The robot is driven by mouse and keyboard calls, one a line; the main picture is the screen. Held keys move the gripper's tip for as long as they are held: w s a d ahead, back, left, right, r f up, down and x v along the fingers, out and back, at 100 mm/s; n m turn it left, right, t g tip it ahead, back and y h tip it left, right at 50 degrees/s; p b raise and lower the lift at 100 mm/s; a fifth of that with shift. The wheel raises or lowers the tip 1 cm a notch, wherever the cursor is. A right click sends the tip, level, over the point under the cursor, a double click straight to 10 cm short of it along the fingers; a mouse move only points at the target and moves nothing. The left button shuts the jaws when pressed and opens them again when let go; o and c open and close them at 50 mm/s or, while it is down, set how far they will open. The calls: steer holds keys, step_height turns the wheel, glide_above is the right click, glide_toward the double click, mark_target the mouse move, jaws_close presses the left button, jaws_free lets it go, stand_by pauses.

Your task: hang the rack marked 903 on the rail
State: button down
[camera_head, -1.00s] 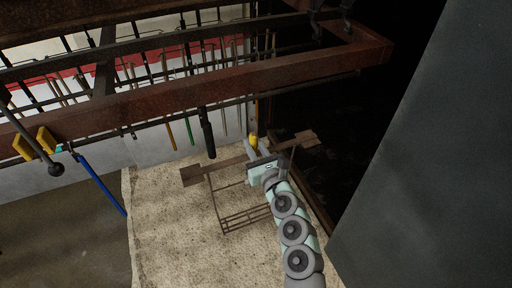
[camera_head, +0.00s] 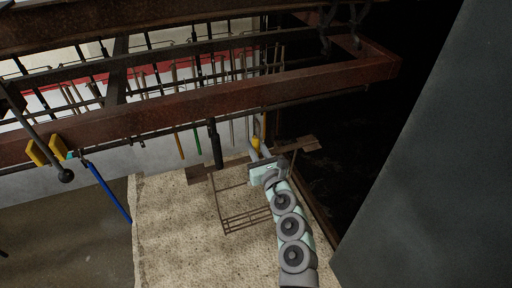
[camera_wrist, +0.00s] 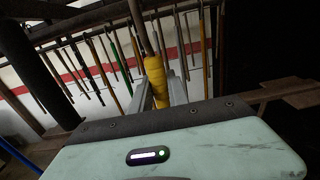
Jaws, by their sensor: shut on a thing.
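My gripper (camera_head: 256,146) is shut on the yellow grip (camera_wrist: 155,80) of a rusty brown rack (camera_head: 245,219). In the wrist view the gripper (camera_wrist: 158,92) has a pale finger on each side of the grip, and a thin rod rises from it. The rack has a flat crossbar with wide ends and a wire basket hanging below, over the pale floor patch. No 903 mark is readable. The rusty rail frame (camera_head: 290,85) runs across the upper head view, above the rack in the picture. The rack appears apart from it; depth is hard to tell.
Several rods and tools hang from the frame, including a black cylinder (camera_head: 216,145) close to the rack's left end and a blue bar (camera_head: 107,190) at the left. Dark hooks (camera_head: 340,30) hang at the upper right. A grey panel (camera_head: 440,170) fills the right side.

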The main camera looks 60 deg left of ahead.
mark_target(255, 136)
steer(key=shift+r, duration=0.25)
steer(key=shift+a+r+p, duration=0.2)
steer(key=shift+r+p, duration=0.3)
steer(key=shift+r, duration=0.35)
steer(key=shift+a+r+p, duration=0.2)
steer(key=shift+r+p, duration=0.3)
steer(key=shift+r, duration=0.35)
steer(key=shift+a, duration=0.15)
steer(key=shift+w+a+f+b, duration=0.1)
steer(key=shift+w+a+b, duration=0.15)
steer(key=shift+a+b, duration=0.55)
steer(key=shift+a, duration=0.4)
steer(key=shift+w+a+b, duration=0.1)
steer(key=shift+a+b, duration=0.2)
steer(key=shift+a, duration=0.6)
